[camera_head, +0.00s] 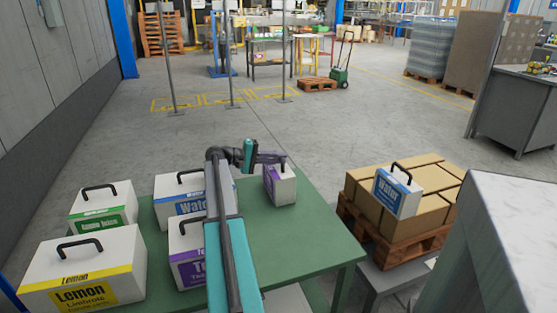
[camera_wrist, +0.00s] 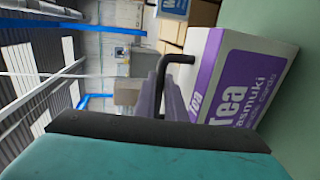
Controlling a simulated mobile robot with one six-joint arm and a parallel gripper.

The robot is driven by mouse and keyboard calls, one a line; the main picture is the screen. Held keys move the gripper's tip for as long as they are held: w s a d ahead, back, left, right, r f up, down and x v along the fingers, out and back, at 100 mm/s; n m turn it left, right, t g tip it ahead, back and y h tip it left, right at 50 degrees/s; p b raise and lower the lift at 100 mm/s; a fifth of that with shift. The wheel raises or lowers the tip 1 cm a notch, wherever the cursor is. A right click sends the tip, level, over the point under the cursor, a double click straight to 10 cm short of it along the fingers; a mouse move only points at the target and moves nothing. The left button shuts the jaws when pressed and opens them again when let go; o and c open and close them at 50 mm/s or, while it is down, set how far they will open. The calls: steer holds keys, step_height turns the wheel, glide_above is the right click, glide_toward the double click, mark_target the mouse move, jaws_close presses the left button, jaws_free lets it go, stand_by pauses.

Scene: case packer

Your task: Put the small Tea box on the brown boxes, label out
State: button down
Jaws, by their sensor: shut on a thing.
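The small Tea box (camera_head: 284,188) is white with a purple label and a black top handle. It is at the right part of the green table; I cannot tell whether it touches the top. My gripper (camera_head: 280,158) is shut on its handle. In the wrist view the Tea box (camera_wrist: 250,85) appears sideways, its purple label large and readable, with the handle at the gripper fingers (camera_wrist: 170,90). The brown boxes (camera_head: 433,211) are stacked on a wooden pallet to the right. A blue-labelled Water box (camera_head: 397,192) stands on them near their front left.
The green table (camera_head: 290,245) also holds a larger Tea box (camera_head: 186,262), partly behind my arm, and another Water box (camera_head: 180,200). A green-labelled box (camera_head: 103,205) and a Lemon box (camera_head: 85,270) stand left. A gap separates table and pallet (camera_head: 390,250). A grey cabinet (camera_head: 500,240) is at right.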

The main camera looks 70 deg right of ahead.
stand_by(0.3)
steer(key=c, duration=1.8)
jaws_free()
steer(key=shift+w+a+r, duration=0.15)
steer(key=shift+w+a, duration=0.1)
steer(key=shift+w, duration=0.05)
steer(key=v, duration=1.1)
steer(key=shift+p, duration=0.4)
steer(key=shift+r, duration=0.15)
